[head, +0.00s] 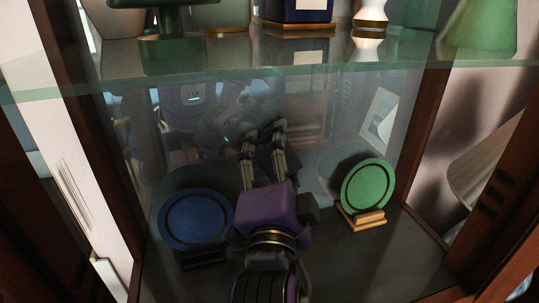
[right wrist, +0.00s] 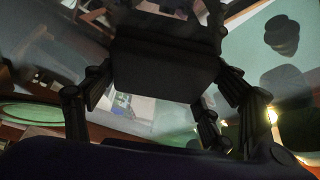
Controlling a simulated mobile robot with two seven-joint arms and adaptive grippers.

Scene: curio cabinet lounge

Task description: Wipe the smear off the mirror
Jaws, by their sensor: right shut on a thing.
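The mirror (head: 305,105) forms the back wall of the cabinet bay and reflects the room and part of me. I cannot pick out the smear on it. My right gripper (head: 264,145) reaches into the bay between two plates, its dark fingers pointing at the mirror. It is shut on a dark, block-like thing (head: 263,162), perhaps a wiping pad. The dark block (right wrist: 165,68) fills the upper middle of the right wrist view, between the fingers. I cannot tell whether it touches the mirror. My left gripper is not in view.
A blue plate (head: 195,220) on a stand is close left of my right arm. A green plate (head: 368,187) on a wooden stand (head: 362,218) is to the right. A glass shelf (head: 300,62) bearing ornaments crosses above. Dark wooden posts (head: 92,150) flank the bay.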

